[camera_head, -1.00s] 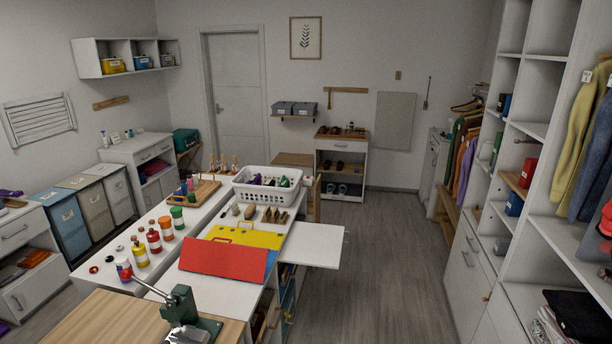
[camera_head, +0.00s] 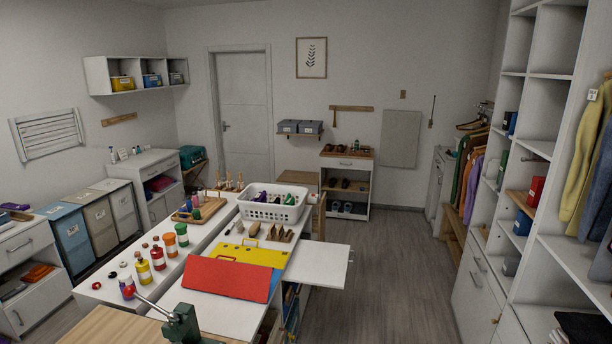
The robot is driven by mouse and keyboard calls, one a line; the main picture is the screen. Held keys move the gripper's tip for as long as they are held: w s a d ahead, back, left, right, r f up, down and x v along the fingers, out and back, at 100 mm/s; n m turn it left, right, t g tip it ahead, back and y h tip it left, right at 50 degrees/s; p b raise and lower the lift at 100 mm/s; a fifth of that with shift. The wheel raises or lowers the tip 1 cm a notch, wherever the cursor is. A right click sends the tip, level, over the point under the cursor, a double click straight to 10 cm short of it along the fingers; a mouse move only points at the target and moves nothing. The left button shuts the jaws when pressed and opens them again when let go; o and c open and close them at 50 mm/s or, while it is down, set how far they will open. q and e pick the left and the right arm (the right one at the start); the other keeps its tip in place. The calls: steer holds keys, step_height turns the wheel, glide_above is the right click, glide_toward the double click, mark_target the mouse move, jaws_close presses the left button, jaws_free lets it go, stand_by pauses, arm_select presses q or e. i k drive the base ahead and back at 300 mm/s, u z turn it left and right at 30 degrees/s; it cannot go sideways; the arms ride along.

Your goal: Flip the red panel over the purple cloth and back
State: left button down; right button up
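The red panel (camera_head: 228,280) lies on the white work table, its near edge towards me. A yellow panel (camera_head: 251,255) with handle cut-outs or loops at its far edge lies just behind it. A thin blue strip (camera_head: 275,284) shows along the red panel's right edge. I cannot make out a purple cloth on the table; it may be hidden under the panels. Neither of my grippers shows in the head view.
A white basket (camera_head: 272,212) of items stands behind the panels. Several bottles and jars (camera_head: 157,257) line the table's left side. A green press (camera_head: 181,325) with a red-knobbed lever stands at the near end. A white leaf (camera_head: 320,266) juts right; the floor (camera_head: 385,270) beyond is clear.

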mark_target(251, 282)
steer(key=z, duration=0.7)
steer(key=i, duration=2.45)
steer(key=u, duration=3.15)
